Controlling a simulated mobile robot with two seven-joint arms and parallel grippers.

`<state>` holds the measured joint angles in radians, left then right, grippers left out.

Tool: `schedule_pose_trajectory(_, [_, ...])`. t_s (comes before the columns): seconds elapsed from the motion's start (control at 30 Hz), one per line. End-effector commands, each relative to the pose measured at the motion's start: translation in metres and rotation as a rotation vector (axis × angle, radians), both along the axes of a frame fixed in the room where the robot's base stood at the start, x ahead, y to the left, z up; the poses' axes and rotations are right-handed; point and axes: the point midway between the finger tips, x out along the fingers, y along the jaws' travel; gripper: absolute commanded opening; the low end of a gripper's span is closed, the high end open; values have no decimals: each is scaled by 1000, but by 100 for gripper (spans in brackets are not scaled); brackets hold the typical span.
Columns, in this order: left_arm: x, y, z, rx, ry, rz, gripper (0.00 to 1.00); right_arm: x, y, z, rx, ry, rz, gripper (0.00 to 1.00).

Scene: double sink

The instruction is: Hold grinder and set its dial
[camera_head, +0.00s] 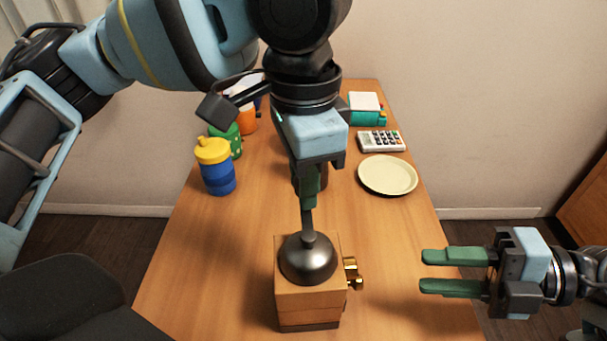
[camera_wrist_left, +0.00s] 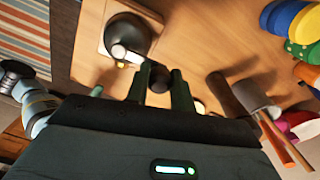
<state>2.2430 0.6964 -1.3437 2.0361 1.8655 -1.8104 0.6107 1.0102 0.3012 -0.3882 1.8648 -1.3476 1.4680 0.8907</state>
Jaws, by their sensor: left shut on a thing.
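The grinder (camera_head: 308,295) is a wooden box with a dark metal dome on top. It stands upright on the near part of the table, and its dome also shows in the left wrist view (camera_wrist_left: 128,36). A brass dial (camera_head: 353,273) sticks out from its right side. A crank arm rises from the dome toward my left gripper (camera_head: 308,203). The gripper is shut on the crank's dark knob (camera_wrist_left: 158,79), seen between its fingers in the left wrist view. My right gripper (camera_head: 424,271) is open and empty, right of the dial and apart from it, fingers pointing left.
A blue cup with a yellow lid (camera_head: 217,172), a green cup (camera_head: 231,140) and an orange cup (camera_head: 248,120) stand at the left. A cream plate (camera_head: 388,175), a calculator (camera_head: 381,141) and a teal notepad holder (camera_head: 367,110) lie at the right. A dark pencil cup (camera_wrist_left: 240,93) stands behind my left gripper.

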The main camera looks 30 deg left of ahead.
Motion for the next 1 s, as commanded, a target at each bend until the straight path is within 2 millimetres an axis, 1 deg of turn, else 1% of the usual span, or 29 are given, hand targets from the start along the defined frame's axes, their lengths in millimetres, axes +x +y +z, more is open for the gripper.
schedule_pose_trajectory(0.03, [0, 0, 0, 0, 0, 0, 4, 0, 0, 0, 0, 0, 0, 36])
schedule_pose_trajectory(0.07, [0, 0, 0, 0, 0, 0, 0, 0, 0, 0, 0, 0, 0, 36])
schedule_pose_trajectory(0.37, [0, 0, 0, 0, 0, 0, 0, 0, 0, 0, 0, 0, 0, 36])
schedule_pose_trajectory(0.47, [0, 0, 0, -1, -1, 0, 0, 0, 0, 0, 1, -3, 2, 47])
schedule_pose_trajectory(0.5, [0, 0, 0, -1, -1, 0, 0, 0, 0, 0, 3, -8, 4, 49])
schedule_pose_trajectory(0.57, [0, 0, 0, -1, -1, 0, 0, 1, 0, -1, 10, -25, 13, 49])
schedule_pose_trajectory(0.67, [0, 0, 1, -1, -1, 0, 0, 2, 1, -2, 32, -83, 43, 49])
schedule_pose_trajectory(0.77, [0, 0, 1, -1, -1, 0, 0, 5, 1, -5, 73, -178, 87, 49])
schedule_pose_trajectory(1.0, [0, 0, 0, -1, -1, 0, 0, 12, 1, -11, 207, -449, 204, 49])
